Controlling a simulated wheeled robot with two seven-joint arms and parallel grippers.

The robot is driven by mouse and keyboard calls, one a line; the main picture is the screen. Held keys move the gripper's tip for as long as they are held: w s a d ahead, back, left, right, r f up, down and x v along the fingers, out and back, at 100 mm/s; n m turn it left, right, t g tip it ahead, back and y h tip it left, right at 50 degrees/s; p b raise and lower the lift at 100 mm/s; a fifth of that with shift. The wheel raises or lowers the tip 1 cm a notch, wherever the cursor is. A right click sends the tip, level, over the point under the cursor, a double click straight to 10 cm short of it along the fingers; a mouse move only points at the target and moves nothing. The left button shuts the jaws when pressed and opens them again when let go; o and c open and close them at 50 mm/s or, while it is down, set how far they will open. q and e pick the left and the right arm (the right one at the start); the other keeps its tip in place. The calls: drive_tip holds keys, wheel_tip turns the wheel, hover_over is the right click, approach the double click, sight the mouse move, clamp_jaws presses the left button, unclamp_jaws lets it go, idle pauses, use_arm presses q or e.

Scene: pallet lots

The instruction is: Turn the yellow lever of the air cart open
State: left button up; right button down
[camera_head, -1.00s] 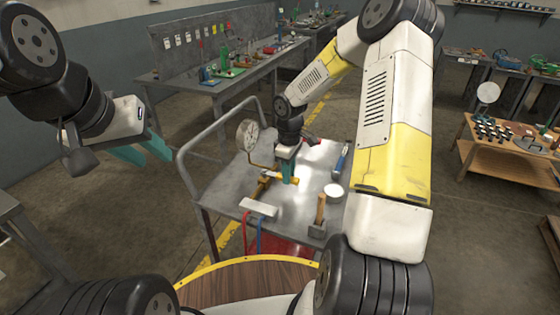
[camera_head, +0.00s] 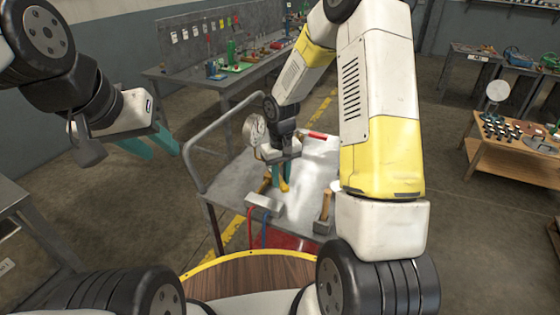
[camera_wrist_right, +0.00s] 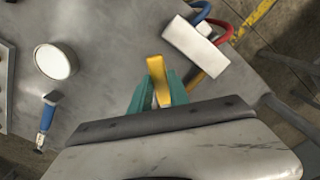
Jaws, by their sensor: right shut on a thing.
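The air cart (camera_head: 225,190) has a grey metal top and a tube handle at its left. My right gripper (camera_head: 281,176) is over the cart top, shut on the yellow lever (camera_head: 285,187). In the right wrist view the lever (camera_wrist_right: 155,66) sticks out from between the teal fingers (camera_wrist_right: 157,92). A round pressure gauge (camera_head: 254,131) stands just left of the gripper. The valve body under the lever is mostly hidden. My left gripper (camera_head: 152,143) is open and empty, in the air left of the cart.
A white block (camera_head: 264,205) with red and blue hoses sits at the cart's near edge, close to the gripper. A wooden-handled tool (camera_head: 327,204) lies right of it. The right wrist view shows a round tin (camera_wrist_right: 55,61) and a blue-handled tool (camera_wrist_right: 46,117).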

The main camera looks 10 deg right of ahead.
drive_tip(key=a+m, duration=0.2)
drive_tip(key=shift+s+a+m, duration=0.15)
drive_tip(key=shift+m, duration=0.25)
drive_tip(key=a+m, duration=0.2)
drive_tip(key=shift+m, duration=0.4)
drive_tip(key=shift+w+a+m, duration=0.4)
drive_tip(key=shift+a+m, duration=0.35)
drive_tip(key=shift+m, duration=0.3)
drive_tip(key=shift+w+a+m, duration=0.4)
drive_tip(key=shift+a+m, duration=0.35)
drive_tip(key=shift+m, duration=0.3)
drive_tip(key=c, duration=1.2)
unclamp_jaws()
drive_tip(key=shift+c, duration=0.2)
drive_tip(key=shift+r, duration=0.15)
wheel_tip(320, 180, up, 8)
drive_tip(key=shift+f, duration=0.2)
